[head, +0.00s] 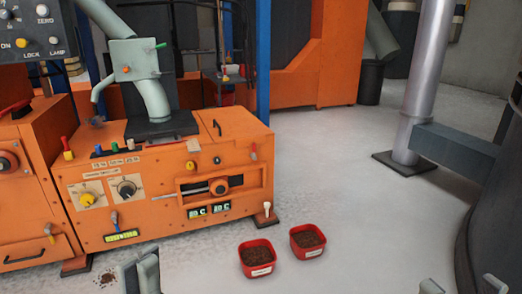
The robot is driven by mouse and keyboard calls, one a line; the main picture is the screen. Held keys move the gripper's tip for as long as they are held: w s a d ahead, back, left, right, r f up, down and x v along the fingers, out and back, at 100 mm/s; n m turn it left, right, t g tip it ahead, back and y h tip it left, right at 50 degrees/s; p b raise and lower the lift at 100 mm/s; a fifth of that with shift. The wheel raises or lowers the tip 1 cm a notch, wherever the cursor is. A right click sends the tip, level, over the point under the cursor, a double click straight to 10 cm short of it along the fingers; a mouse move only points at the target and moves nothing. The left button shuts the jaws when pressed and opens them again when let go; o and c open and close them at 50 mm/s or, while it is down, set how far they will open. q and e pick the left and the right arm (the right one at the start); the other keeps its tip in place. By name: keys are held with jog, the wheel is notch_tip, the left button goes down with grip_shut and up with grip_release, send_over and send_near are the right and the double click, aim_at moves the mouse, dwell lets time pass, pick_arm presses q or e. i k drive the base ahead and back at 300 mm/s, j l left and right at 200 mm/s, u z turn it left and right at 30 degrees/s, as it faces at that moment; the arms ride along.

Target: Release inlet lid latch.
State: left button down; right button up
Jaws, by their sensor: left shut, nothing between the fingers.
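I cannot pick out an inlet lid or its latch for certain in the head view. An orange machine (150,205) with knobs, levers and displays stands at the left. A grey-green chute (135,60) with a small green lever (160,45) comes down onto its dark top plate (160,128). My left gripper (140,270) is at the bottom edge, left of centre, shut and empty, in front of the machine and apart from it. Two small grey tips of my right gripper (461,286) show at the bottom right; the rest is out of frame.
Two red tubs of brown grain, the left tub (257,270) and the right tub (307,252), stand on the floor. A silver post (425,80) on a dark foot stands at the right, beside a large dark cylindrical body (495,220).

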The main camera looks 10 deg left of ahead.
aim_at(253, 156)
jog(key=i+z, duration=0.2)
jog(key=i, duration=0.35)
jog(key=i+j+z, duration=0.25)
jog(key=i, duration=0.25)
jog(key=i+j+z, duration=0.2)
jog(key=i, duration=0.35)
